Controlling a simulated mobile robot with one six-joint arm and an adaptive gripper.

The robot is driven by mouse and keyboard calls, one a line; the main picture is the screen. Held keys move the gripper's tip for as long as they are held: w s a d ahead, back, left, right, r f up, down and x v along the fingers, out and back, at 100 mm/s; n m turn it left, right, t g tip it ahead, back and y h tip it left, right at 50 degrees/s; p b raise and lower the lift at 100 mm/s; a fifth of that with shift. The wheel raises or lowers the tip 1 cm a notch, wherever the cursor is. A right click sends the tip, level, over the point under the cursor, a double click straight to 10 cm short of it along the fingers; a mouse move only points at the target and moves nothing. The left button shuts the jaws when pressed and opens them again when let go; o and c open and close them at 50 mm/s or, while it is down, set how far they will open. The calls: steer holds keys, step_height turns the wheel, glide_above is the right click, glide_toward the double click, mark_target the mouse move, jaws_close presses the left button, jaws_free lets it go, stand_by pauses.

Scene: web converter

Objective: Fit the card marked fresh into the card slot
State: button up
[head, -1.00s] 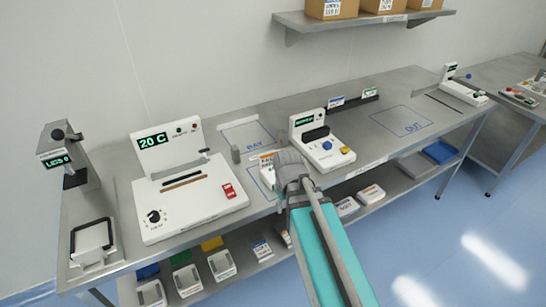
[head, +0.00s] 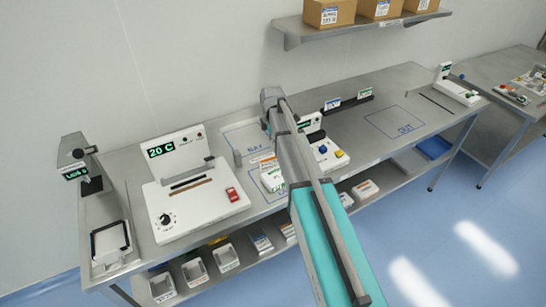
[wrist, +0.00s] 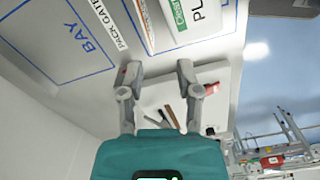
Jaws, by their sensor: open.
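Two small cards stand in a black rack at the back of the bench in the head view: one with a blue band (head: 333,104) and one with a green band (head: 365,92). Their words are too small to read, so I cannot tell which is marked fresh. I cannot tell which opening is the card slot. My gripper (wrist: 160,85) is open and empty in the wrist view. In the head view its end is raised above the bay area, left of the cards.
A white machine (head: 205,205) reading 20 C stands left, with a red switch. White labelled packs (head: 271,175) stand by the BAY outline; one also shows in the wrist view (wrist: 200,18). The OUT outline (head: 395,122) is clear. A shelf (head: 365,27) with boxes hangs above.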

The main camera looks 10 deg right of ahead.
mark_target(271, 158)
steer(key=w, duration=0.1)
steer(key=w+r+n, duration=0.1)
steer(key=w+n, duration=0.1)
steer(key=shift+r+p, duration=0.25)
steer(key=shift+p, duration=0.15)
steer(key=shift+s+f, duration=0.1)
steer(key=shift+f, duration=0.05)
step_height(271, 158, down, 8)
steer(key=b, duration=0.8)
steer(key=shift+f+b, duration=0.2)
steer(key=shift+b, duration=0.1)
steer(key=shift+f, duration=0.1)
steer(key=shift+f+b, duration=2.5)
steer(key=shift+b, duration=0.1)
steer(key=shift+c, duration=0.2)
jaws_close()
